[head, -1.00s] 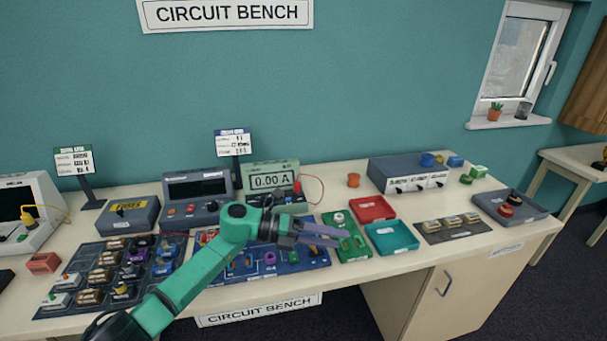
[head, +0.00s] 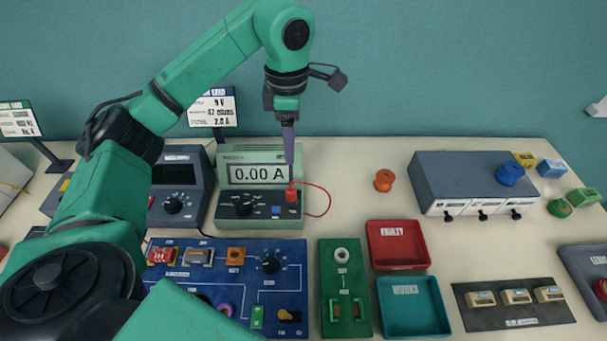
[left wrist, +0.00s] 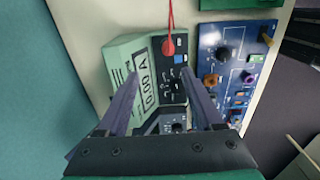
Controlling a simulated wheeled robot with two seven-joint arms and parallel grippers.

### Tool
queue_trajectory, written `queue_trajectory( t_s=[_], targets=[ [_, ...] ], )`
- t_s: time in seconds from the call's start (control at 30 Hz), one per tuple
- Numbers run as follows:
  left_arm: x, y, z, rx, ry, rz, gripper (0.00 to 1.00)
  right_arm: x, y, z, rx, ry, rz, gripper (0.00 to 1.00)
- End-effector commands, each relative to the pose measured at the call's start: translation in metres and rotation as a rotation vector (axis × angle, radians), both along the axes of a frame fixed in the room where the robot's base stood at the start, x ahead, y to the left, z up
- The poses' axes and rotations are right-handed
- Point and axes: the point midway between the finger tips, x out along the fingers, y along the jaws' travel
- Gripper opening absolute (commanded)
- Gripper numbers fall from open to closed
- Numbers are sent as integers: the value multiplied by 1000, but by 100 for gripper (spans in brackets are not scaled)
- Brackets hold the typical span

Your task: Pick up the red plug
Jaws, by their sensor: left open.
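The red plug (head: 292,193) sits at the right end of the front panel of the green meter (head: 232,164), which reads 0.00 A. A red wire curves from the plug to the right. My left gripper (head: 288,158) points down over the meter's right end, above and slightly behind the plug. In the left wrist view, the open fingers (left wrist: 160,78) have nothing between them, and the red plug (left wrist: 168,46) lies beyond the tips with its wire. The gap between tips and plug is hard to judge. My right gripper is not in view.
A dark instrument (head: 176,183) stands left of the meter. A blue circuit board (head: 285,252) lies in front, beside a green board (head: 328,262). A red tray (head: 399,267), a teal tray (head: 445,330) and an orange spool (head: 383,181) are to the right.

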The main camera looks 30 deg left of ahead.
Motion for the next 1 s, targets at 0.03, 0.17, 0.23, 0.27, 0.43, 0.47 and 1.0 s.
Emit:
queue_trajectory(
  t_s=[0.03,0.17,0.23,0.27,0.43,0.47,1.0],
  targets=[
    [-2,-1,-15,-3,8,-2,68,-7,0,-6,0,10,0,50],
    [-2,-1,-46,-6,9,-2,68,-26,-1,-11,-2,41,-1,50],
    [-3,-1,-58,-3,9,0,68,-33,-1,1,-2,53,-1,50],
    [-3,-1,-64,-4,9,0,68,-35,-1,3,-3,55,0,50],
    [-3,-2,-86,-5,6,-1,68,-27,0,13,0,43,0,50],
    [-3,-2,-90,-5,8,-1,68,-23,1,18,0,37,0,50],
    [-4,-4,-137,-6,1,0,34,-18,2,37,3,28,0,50]
  ],
)
